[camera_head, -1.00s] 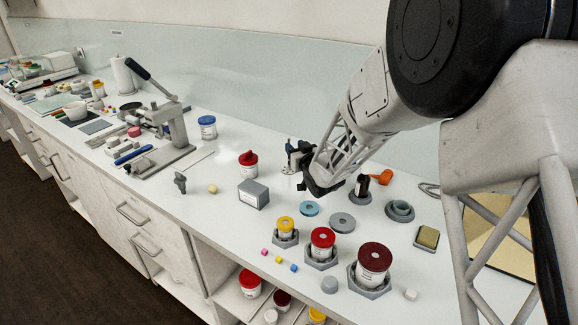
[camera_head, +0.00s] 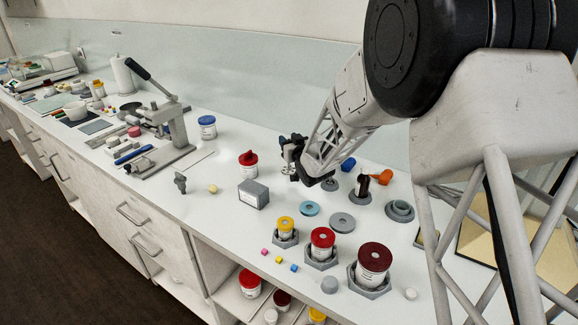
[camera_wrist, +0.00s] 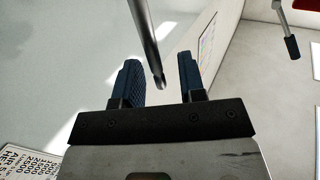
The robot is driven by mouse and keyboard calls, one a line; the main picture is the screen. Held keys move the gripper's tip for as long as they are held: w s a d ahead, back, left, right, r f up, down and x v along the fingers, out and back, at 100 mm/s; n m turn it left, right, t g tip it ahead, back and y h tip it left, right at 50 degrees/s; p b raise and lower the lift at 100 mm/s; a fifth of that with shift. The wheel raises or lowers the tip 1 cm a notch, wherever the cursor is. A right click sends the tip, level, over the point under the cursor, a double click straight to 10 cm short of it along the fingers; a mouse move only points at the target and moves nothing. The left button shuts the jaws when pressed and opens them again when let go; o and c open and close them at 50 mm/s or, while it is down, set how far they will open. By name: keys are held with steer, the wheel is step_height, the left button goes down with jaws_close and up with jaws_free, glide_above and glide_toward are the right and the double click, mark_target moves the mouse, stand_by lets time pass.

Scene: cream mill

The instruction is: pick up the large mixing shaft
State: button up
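In the wrist view a grey metal rod (camera_wrist: 148,38), which looks like the mixing shaft, comes down from the top edge. Its lower end lies in the gap between the two dark blue fingers of my gripper (camera_wrist: 160,78). A gap shows on each side of the rod, so the fingers look open around it. The rod's upper part is out of that view. In the head view my gripper (camera_head: 290,156) is above the counter behind the grey box. The shaft cannot be made out clearly there, and I cannot tell its size against others.
A grey box (camera_head: 253,194) and a red-lidded jar (camera_head: 249,164) stand left of my gripper. A blue piece (camera_head: 348,164), an orange piece (camera_head: 381,177) and a brown tube (camera_head: 363,186) are to the right. Jars in hexagonal holders, including a dark red-lidded jar (camera_head: 374,264), stand in front.

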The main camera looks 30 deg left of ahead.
jaws_close()
steer(key=shift+r, duration=0.15)
stand_by(0.4)
steer(key=shift+r, duration=4.9)
